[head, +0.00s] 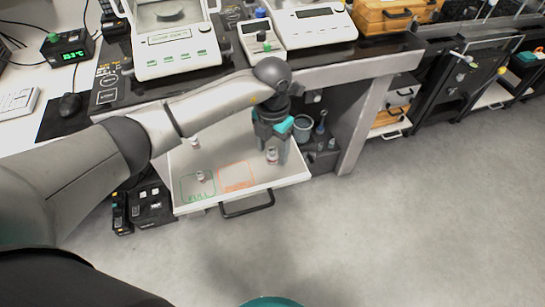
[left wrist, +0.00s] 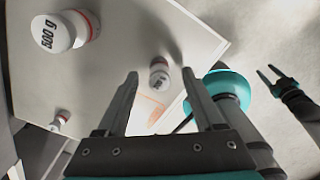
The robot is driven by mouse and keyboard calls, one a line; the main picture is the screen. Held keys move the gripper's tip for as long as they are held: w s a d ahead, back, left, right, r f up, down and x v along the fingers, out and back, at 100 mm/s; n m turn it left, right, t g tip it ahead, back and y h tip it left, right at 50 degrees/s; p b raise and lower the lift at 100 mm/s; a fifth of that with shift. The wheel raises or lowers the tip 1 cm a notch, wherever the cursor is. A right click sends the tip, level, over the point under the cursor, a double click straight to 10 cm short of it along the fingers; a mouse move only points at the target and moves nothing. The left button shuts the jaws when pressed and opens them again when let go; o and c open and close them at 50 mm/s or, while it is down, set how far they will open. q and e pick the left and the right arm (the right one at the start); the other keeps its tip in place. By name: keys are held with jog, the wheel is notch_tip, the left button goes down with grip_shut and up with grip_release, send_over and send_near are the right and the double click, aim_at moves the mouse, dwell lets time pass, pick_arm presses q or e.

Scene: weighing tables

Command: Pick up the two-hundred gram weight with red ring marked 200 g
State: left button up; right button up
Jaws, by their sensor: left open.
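My left gripper (head: 272,135) is open over the right part of the pulled-out drawer and points down. In the left wrist view, a small white weight (left wrist: 160,74) with a reddish ring shows between the open fingertips, below them and not held. Its label is tilted and too small to read surely. In the head view a weight (head: 271,156) stands by the gripper's fingers. A larger white weight marked 500 g (left wrist: 62,30), with a red ring, stands at the upper left in the wrist view. My right gripper (left wrist: 272,76) shows at the right there, fingers apart and empty.
The white drawer (head: 295,176) has a green outline and an orange outline (head: 237,175). Two more small weights stand at its left, one further back (head: 194,143) and one by the green outline (head: 201,176). Scales (head: 178,52) stand on the table above. The floor in front is clear.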

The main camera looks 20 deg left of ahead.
pick_arm(q)
jog(key=shift+f, duration=0.9)
grip_shut()
